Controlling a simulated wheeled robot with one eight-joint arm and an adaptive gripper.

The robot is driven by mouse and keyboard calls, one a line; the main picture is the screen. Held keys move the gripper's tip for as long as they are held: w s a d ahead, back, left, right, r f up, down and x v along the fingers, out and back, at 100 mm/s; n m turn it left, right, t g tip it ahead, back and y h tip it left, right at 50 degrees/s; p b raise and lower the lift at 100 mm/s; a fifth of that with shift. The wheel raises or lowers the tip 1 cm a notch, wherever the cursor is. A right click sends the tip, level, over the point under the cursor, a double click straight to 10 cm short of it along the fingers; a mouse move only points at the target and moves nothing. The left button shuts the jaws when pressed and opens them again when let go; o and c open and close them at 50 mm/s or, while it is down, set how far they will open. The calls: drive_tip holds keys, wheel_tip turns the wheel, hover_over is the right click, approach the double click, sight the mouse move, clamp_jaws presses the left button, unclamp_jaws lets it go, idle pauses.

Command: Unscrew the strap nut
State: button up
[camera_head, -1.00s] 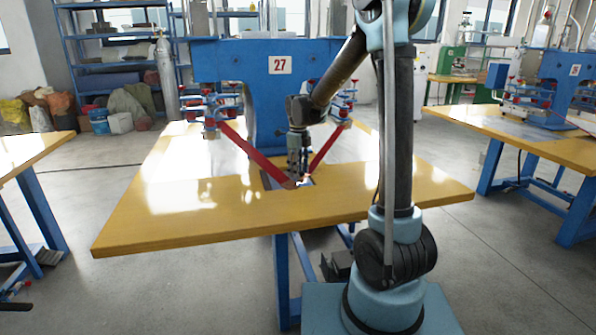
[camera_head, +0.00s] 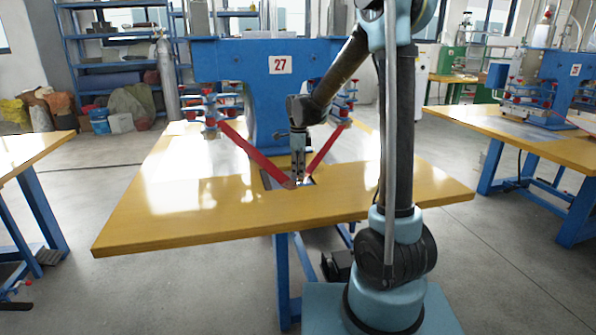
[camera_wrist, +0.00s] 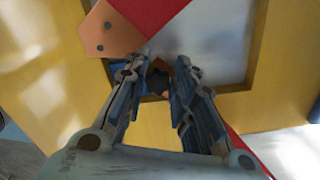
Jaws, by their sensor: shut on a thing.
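My gripper (camera_head: 298,182) points down at the cut-out in the table, where two red straps meet. In the wrist view my gripper (camera_wrist: 160,75) has its fingertips closed around a small dark nut (camera_wrist: 157,82). The nut sits at the strap end, and the fingers partly hide it. The left red strap (camera_head: 250,148) and the right red strap (camera_head: 325,149) slope down from the blue machine to this spot. An orange-brown plate with holes (camera_wrist: 108,30) lies on the strap end in the wrist view.
The yellow table (camera_head: 150,215) has a rectangular cut-out in front of the blue machine (camera_head: 225,62) marked 27. Small red-knobbed fittings stand on both sides of the machine. Another workbench (camera_head: 510,130) stands at the right. The table's front left is clear.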

drive_tip(key=n, duration=0.7)
drive_tip(key=shift+s+d, duration=0.2)
drive_tip(key=shift+s, duration=0.05)
drive_tip(key=shift+c, duration=0.2)
drive_tip(key=n, duration=0.4)
drive_tip(key=shift+s, duration=0.2)
drive_tip(key=n, duration=0.3)
drive_tip(key=shift+s, duration=0.2)
drive_tip(key=shift+n, duration=0.3)
drive_tip(key=o, duration=1)
drive_tip(key=shift+c, duration=0.2)
